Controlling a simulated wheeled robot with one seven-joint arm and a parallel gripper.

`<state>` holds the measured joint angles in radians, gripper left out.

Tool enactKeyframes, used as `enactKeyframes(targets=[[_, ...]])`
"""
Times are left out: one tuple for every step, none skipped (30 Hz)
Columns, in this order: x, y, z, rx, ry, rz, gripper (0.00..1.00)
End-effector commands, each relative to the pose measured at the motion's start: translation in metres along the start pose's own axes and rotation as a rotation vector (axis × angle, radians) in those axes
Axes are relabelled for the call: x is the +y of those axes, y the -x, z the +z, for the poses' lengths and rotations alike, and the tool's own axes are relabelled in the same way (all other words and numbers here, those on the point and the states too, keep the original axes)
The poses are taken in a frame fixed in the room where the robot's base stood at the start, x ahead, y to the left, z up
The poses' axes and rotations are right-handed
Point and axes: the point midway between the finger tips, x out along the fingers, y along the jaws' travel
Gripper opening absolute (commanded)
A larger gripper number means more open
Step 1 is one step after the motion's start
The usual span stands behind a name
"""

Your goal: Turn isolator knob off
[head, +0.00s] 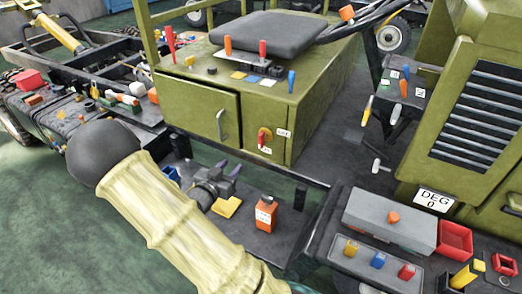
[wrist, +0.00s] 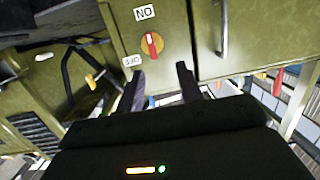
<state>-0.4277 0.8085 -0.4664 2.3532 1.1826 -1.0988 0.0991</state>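The isolator knob (head: 264,137) is a yellow disc with a red handle on the front of the olive cabinet. In the wrist view, which is upside down, the knob (wrist: 152,45) has its handle upright, in line with the ON label (wrist: 145,13). The OFF label (wrist: 132,61) sits to one side of the disc; in the head view it is the label right of the knob (head: 283,133). My gripper (head: 229,169) is below and in front of the knob, apart from it. In the wrist view my gripper (wrist: 163,80) has its two dark fingers spread, with nothing between them.
A cabinet door with a grey handle (head: 221,124) is left of the knob. A grey box (head: 390,220) and red tray (head: 455,239) stand at the right.

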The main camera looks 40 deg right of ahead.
Motion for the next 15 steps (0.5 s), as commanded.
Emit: enactKeyframes(targets=[[0.004, -0.003, 0.006, 0.063, 0.004, 0.026, 0.36], [0.007, -0.003, 0.004, 0.093, 0.004, 0.039, 0.36], [0.009, -0.003, 0.001, 0.124, 0.004, 0.052, 0.36], [0.011, -0.004, -0.001, 0.140, 0.003, 0.059, 0.36], [0.012, -0.004, -0.002, 0.150, 0.002, 0.064, 0.36], [0.012, -0.004, -0.004, 0.156, 0.002, 0.067, 0.36], [0.013, -0.004, -0.004, 0.157, 0.001, 0.068, 0.36], [0.013, -0.003, -0.005, 0.156, 0.001, 0.068, 0.36], [0.012, -0.003, -0.005, 0.155, 0.001, 0.068, 0.36], [0.012, -0.003, -0.005, 0.155, 0.001, 0.067, 0.36], [0.012, -0.003, -0.005, 0.154, 0.001, 0.067, 0.36], [0.012, -0.003, -0.005, 0.154, 0.001, 0.067, 0.36], [0.012, -0.004, -0.005, 0.153, 0.001, 0.067, 0.36], [0.012, -0.004, -0.005, 0.153, 0.001, 0.067, 0.36], [0.012, -0.004, -0.005, 0.153, 0.001, 0.067, 0.36]])
